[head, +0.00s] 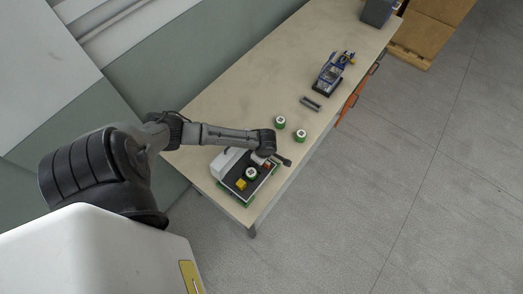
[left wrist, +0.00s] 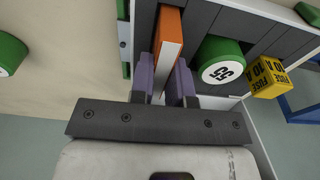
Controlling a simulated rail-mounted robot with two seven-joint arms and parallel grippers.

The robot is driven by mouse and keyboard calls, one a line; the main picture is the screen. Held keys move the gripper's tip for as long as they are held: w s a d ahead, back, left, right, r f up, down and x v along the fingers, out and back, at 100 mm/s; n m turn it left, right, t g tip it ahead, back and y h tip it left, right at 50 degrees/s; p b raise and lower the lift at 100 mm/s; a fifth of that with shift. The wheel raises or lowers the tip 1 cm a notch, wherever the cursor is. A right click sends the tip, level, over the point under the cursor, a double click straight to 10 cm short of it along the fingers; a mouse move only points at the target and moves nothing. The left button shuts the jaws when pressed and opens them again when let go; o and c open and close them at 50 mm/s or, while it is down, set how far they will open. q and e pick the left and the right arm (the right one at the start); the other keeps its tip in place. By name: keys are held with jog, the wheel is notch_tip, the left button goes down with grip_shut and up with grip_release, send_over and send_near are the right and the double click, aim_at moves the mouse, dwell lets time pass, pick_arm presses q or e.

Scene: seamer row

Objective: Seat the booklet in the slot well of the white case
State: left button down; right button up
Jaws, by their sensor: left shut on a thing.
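The white case (head: 219,163) lies open at the near end of the bench, its grey inside (left wrist: 228,22) divided by ribs. My left gripper (left wrist: 164,82) is over the case, its purple fingers shut on the booklet, which has an orange face (left wrist: 170,24) and a white edge. In the head view, the gripper (head: 268,160) is at the case's right part, with the orange booklet (head: 266,166) partly showing. The booklet's far end is over the grey inside; I cannot tell how deep it sits. My right gripper is not in view.
A green tin (left wrist: 221,62) and a yellow fuse box (left wrist: 268,78) are in the case beside the booklet. Two green tins (head: 279,122) (head: 300,135), a grey bar (head: 310,103) and a blue device (head: 328,78) stand farther along the bench (head: 235,95).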

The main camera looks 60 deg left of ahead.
pick_arm(q)
jog(key=c, duration=1.1)
grip_release()
jog(key=shift+f, duration=0.1)
notch_tip(320, 180, up, 11)
jog(key=d, duration=0.1)
jog(key=s+d+r+m+t+h, duration=0.1)
jog(key=s+d+m, duration=0.2)
jog(key=d+m, duration=0.4)
jog(key=s+d+m+t+h, duration=0.1)
jog(key=s+d+m, duration=0.2)
jog(key=d+m, duration=0.35)
jog(key=s+d+r+m+t, duration=0.2)
jog(key=s+d+r+m, duration=0.2)
jog(key=m, duration=0.8)
jog(key=shift+s+r+y+p, duration=0.3)
jog(key=shift+s+r+p, duration=0.15)
jog(key=shift+s+r, duration=0.85)
jog(key=shift+f, duration=0.1)
